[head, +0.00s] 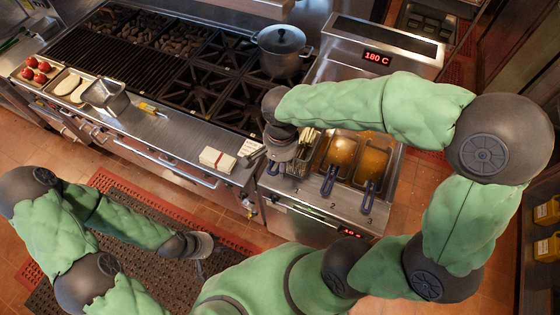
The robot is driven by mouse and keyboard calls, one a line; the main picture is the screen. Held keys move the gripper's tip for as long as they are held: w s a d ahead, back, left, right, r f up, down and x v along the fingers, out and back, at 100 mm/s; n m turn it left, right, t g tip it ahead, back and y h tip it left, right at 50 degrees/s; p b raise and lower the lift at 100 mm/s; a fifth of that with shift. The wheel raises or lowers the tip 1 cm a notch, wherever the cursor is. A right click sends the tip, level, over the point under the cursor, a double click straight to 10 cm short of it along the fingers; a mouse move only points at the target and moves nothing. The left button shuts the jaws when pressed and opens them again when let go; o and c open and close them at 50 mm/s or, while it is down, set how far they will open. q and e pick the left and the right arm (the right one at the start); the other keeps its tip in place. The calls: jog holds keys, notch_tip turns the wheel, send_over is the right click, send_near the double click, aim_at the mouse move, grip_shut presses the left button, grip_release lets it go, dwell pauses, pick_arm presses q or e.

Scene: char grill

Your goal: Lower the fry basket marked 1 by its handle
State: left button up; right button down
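The fryer (317,216) stands right of centre. At its left side, a basket with fries (309,137) shows partly beside my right gripper (274,166). I take it as basket 1 by position; its mark is not readable. My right gripper points down at the near end of this basket, where the handle is mostly hidden. I cannot tell whether the fingers touch or hold the handle. Two more baskets sit in oil, with blue handles (329,181) and (369,196). My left gripper (199,265) hangs low over the floor mat, away from the fryer; its fingers are small and dark.
A pot (281,50) stands on the burners left of the fryer's back. The counter edge holds a white box (217,159), a metal pan (105,95) and a tray of tomatoes (36,71). A display reads 180 C. Yellow containers (547,210) are at far right.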

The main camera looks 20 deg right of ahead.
jog(key=shift+w+d+f, duration=0.15)
jog(key=shift+w+d, duration=0.3)
jog(key=shift+d, duration=0.15)
jog(key=shift+w+d+f+b, duration=0.3)
jog(key=shift+w+d, duration=0.3)
jog(key=shift+d, duration=0.05)
jog(key=shift+w+d+f, duration=0.9)
jog(key=shift+w+d, duration=1.1)
jog(key=shift+d, duration=0.4)
notch_tip(320, 180, down, 17)
jog(key=b, duration=1.2)
jog(key=shift+s+a+r+b, duration=0.15)
jog(key=shift+s+a+b, duration=0.05)
jog(key=shift+b, duration=0.15)
jog(key=c, duration=0.5)
grip_release()
jog(key=shift+r, duration=0.1)
